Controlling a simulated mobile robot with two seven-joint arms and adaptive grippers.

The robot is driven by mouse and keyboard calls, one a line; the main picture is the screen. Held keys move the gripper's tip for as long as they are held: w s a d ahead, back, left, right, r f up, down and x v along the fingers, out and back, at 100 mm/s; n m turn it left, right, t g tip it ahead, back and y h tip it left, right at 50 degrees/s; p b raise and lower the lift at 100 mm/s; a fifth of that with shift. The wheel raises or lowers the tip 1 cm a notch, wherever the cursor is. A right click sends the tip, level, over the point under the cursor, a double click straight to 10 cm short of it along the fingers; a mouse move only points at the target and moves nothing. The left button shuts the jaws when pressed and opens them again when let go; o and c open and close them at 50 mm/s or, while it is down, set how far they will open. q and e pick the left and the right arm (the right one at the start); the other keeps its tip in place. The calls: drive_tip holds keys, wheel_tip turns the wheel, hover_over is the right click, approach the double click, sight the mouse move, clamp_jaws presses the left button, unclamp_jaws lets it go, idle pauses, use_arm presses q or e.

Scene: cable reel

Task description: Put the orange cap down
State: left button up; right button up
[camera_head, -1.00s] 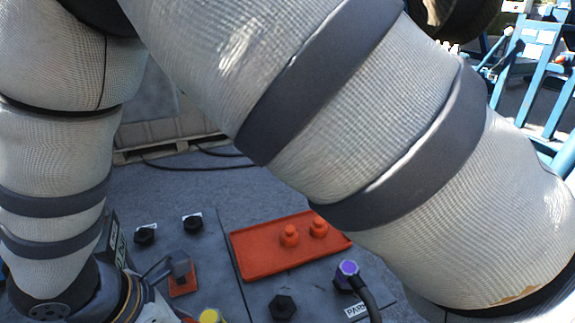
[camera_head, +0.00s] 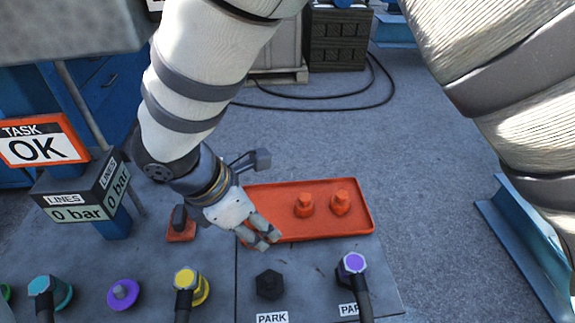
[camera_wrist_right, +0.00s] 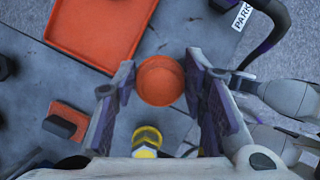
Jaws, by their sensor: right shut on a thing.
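My right gripper (camera_head: 262,240) is over the near left edge of the orange tray (camera_head: 360,220) in the head view. In the right wrist view, an orange cap (camera_wrist_right: 160,80) sits between the two fingers of my right gripper (camera_wrist_right: 160,92), and the gripper is shut on it. In the head view that cap is mostly hidden by the fingers and blends with the tray. Two other orange caps (camera_head: 304,204) (camera_head: 340,202) stand upright on the tray. From the wrist, the tray's corner (camera_wrist_right: 140,22) shows at upper left, apart from the held cap. My left gripper is not in view.
A black hex fitting (camera_head: 269,284) and a purple-topped connector (camera_head: 353,264) with a cable stand in front of the tray. A yellow connector (camera_head: 187,280), a purple cap (camera_head: 122,294) and a teal connector (camera_head: 48,290) line the panel's front left. A sign (camera_head: 42,142) reads OK.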

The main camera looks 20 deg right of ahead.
drive_tip(key=w+d+f, duration=0.2)
drive_tip(key=w+f, duration=0.1)
drive_tip(key=w+d+f+b, duration=0.1)
drive_tip(key=w+d+f, duration=0.2)
drive_tip(key=w+d+f+b, duration=0.1)
drive_tip(key=w+d+f, duration=0.1)
drive_tip(key=w+f, duration=0.1)
drive_tip(key=shift+w+d+f, duration=0.1)
drive_tip(key=shift+d+f, duration=0.05)
drive_tip(key=shift+d, duration=0.15)
drive_tip(key=shift+w+d+f+b, duration=0.1)
drive_tip(key=shift+f+b, duration=0.05)
drive_tip(key=shift+f, duration=0.75)
drive_tip(key=shift+w+d+f+b, duration=0.1)
drive_tip(key=shift+f+b, duration=0.05)
drive_tip(key=shift+f, duration=0.7)
drive_tip(key=o, duration=1.4)
drive_tip(key=shift+f, duration=0.1)
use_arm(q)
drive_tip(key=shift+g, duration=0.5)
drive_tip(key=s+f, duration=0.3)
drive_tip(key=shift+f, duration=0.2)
use_arm(e)
drive_tip(key=shift+r, duration=0.25)
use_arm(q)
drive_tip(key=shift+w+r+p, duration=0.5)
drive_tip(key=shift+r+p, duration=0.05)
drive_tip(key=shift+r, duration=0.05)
use_arm(e)
drive_tip(key=v, duration=1.2)
